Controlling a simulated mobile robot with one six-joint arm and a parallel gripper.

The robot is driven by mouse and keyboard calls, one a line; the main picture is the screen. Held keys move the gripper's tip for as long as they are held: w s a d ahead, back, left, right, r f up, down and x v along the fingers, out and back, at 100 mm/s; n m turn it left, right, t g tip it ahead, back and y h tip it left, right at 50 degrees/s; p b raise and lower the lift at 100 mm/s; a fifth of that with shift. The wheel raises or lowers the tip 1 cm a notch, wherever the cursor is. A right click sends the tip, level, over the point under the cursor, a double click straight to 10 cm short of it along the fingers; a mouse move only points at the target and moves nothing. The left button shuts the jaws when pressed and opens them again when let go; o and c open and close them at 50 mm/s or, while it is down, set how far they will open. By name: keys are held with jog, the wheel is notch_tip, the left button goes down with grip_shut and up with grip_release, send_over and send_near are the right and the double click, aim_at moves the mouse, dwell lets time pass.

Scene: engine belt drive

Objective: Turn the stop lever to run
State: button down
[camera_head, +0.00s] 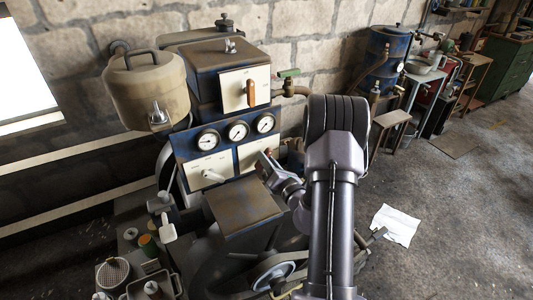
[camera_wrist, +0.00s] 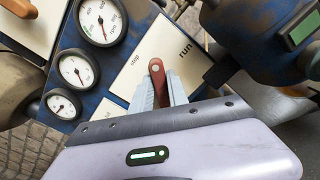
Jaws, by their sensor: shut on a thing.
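The stop lever (camera_wrist: 157,80) is a small red-brown handle on a cream plate (camera_wrist: 140,88) marked "stop" and "run" in the wrist view. Its visible rounded end lies between the two words, nearer "stop". My gripper (camera_wrist: 159,92) has its two pale fingers on either side of the lever and is shut on it. The fingers and palm hide the lever's other end. In the head view, my gripper (camera_head: 268,160) is at the cream plate (camera_head: 249,158) on the lower right of the blue panel; the lever is mostly hidden there.
Three round gauges (camera_head: 237,130) sit above the plate. A second plate with a white lever (camera_head: 212,175) is to its left, and one with an orange-brown handle (camera_head: 250,92) above. A blue housing (camera_wrist: 262,30) is close by my gripper. Open floor (camera_head: 440,230) lies right.

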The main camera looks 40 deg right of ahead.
jog(key=shift+d+f+m+p, duration=0.1)
jog(key=shift+f+m+p, duration=0.05)
jog(key=shift+m+p, duration=2.1)
jog(key=shift+d+f+m+p, duration=0.15)
jog(key=shift+m+p, duration=1.35)
jog(key=shift+m, duration=1.35)
jog(key=shift+a, duration=0.1)
jog(key=c, duration=1.3)
grip_release()
jog(key=v, duration=1.7)
jog(key=shift+s+f+p, duration=0.1)
jog(key=shift+s+p, duration=0.15)
jog(key=shift+p, duration=0.15)
